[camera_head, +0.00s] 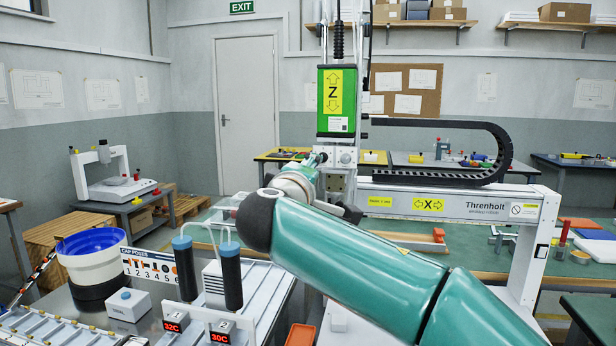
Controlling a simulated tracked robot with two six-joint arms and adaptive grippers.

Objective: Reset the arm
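My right arm (350,253), teal with a black elbow cap, crosses the picture from the lower right to the middle. Its wrist (295,184) bends up towards the gantry's Z unit. The Z unit (337,100) is a green box with a yellow Z label. The metal tool head (338,157) hangs below it, close to my wrist; I cannot tell if they touch. My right gripper's fingers are not clearly seen, being small or hidden behind the arm. My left arm and gripper are not in view.
The gantry's X beam (465,204) and black cable chain (450,125) lie behind my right arm. At the left are a blue-rimmed bowl feeder (92,242), two dark cylinders (231,276) on temperature displays, and a cap poses sign (150,269). A green bench (400,257) stands behind.

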